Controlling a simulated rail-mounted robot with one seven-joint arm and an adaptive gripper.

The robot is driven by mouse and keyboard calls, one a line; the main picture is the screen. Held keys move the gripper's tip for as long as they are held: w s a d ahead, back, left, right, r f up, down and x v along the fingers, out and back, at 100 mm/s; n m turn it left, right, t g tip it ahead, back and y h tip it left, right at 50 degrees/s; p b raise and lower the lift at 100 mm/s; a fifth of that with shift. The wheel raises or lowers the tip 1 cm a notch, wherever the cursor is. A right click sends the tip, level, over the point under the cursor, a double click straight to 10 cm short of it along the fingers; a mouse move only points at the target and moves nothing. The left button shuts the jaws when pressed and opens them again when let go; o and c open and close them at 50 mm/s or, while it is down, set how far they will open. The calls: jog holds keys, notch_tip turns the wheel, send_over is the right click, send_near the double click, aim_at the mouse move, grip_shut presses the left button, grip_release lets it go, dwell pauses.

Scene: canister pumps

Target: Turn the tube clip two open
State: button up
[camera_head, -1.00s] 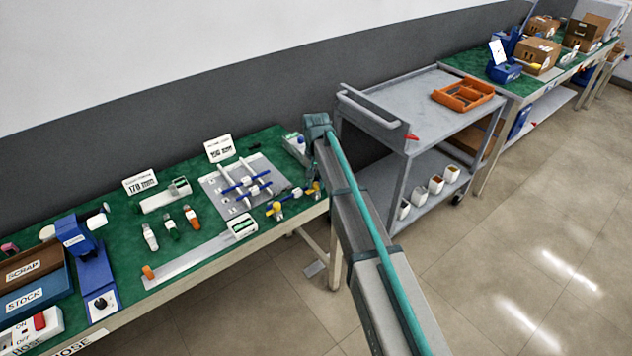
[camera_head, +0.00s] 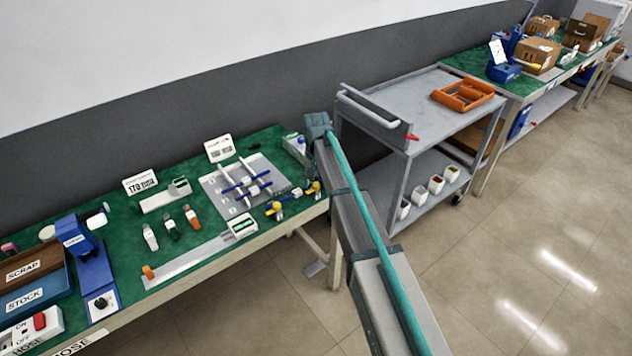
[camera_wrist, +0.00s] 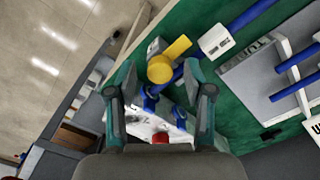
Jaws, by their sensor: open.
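A grey board (camera_head: 219,187) with blue tubes (camera_head: 236,188) and white pieces across them lies on the green bench (camera_head: 118,225). I cannot tell which piece is tube clip two. In the wrist view, a white block (camera_wrist: 216,41) sits on a blue tube (camera_wrist: 250,14), beside the grey board (camera_wrist: 255,82). My gripper (camera_wrist: 162,92) is open. Its teal fingers stand either side of blue fittings (camera_wrist: 150,98) and a pale unit, with a yellow knob (camera_wrist: 160,69) just past the tips. I see no contact. In the head view my arm hides its own fingers.
A yellow-and-blue valve piece (camera_head: 275,208) lies at the bench's front edge. A grey cart (camera_head: 400,95) with an orange tray (camera_head: 463,96) stands to the right. A blue press (camera_head: 80,240) and hose fittings (camera_head: 171,226) are on the left of the bench. Open floor lies in front.

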aim_at(316, 183)
jog(key=shift+r, duration=0.1)
notch_tip(316, 183, up, 12)
dwell(0.5)
